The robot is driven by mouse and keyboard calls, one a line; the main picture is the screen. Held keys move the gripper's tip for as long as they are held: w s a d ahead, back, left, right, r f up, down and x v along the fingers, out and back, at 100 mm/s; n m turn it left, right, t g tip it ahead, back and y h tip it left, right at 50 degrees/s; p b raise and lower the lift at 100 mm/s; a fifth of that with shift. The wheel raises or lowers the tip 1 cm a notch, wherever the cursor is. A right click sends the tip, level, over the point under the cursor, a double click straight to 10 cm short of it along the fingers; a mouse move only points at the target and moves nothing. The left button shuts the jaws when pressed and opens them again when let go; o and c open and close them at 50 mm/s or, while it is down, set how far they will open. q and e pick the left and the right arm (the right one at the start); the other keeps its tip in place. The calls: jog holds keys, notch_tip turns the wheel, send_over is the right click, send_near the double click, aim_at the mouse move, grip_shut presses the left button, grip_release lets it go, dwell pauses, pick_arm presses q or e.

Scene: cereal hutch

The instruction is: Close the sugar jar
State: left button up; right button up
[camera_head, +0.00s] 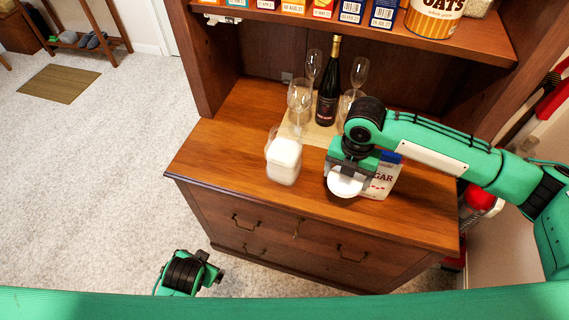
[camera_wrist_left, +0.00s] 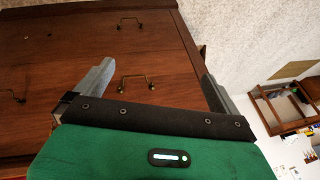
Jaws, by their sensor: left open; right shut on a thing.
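The sugar jar (camera_head: 284,162), clear and filled with white, stands on the hutch counter left of my right gripper. My right gripper (camera_head: 346,170) points down over the counter and is shut on a round white lid (camera_head: 345,184). The lid is apart from the jar, to its right. The fingertips are mostly hidden by the gripper body. My left gripper (camera_head: 214,272) is low in front of the drawers, far from the jar. In the left wrist view its two fingers (camera_wrist_left: 158,80) are spread with nothing between them.
A sugar package (camera_head: 383,180) stands just behind and right of the lid. A wine bottle (camera_head: 328,85) and several glasses (camera_head: 299,97) stand on a board behind the jar. A shelf (camera_head: 300,20) with boxes and an oats can (camera_head: 433,16) overhangs. The counter's left end is clear.

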pick_arm(q)
jog(key=w+r+m+t+y+b, duration=0.1)
jog(key=w+r+m+t, duration=0.3)
jog(key=w+r+m, duration=0.25)
pick_arm(e)
jog(key=n, duration=0.1)
jog(key=f+n, duration=0.1)
jog(key=n, duration=0.1)
jog(key=a+f+n, duration=0.1)
jog(key=shift+w+f+n, duration=0.15)
jog(key=shift+w+n, duration=0.1)
jog(key=shift+n, duration=0.15)
jog(key=shift+w+a+f+n, duration=0.1)
jog(key=shift+f+n, duration=0.3)
jog(key=shift+n, duration=0.6)
jog(key=shift+f+n+b, duration=0.1)
jog(key=shift+n+b, duration=0.2)
jog(key=shift+b, duration=0.05)
jog(key=shift+w+a, duration=0.1)
pick_arm(q)
jog(key=m+t+h, duration=0.8)
jog(key=m+h, duration=0.1)
jog(key=m, duration=2)
send_near(278, 169)
jog(key=shift+x, duration=1.35)
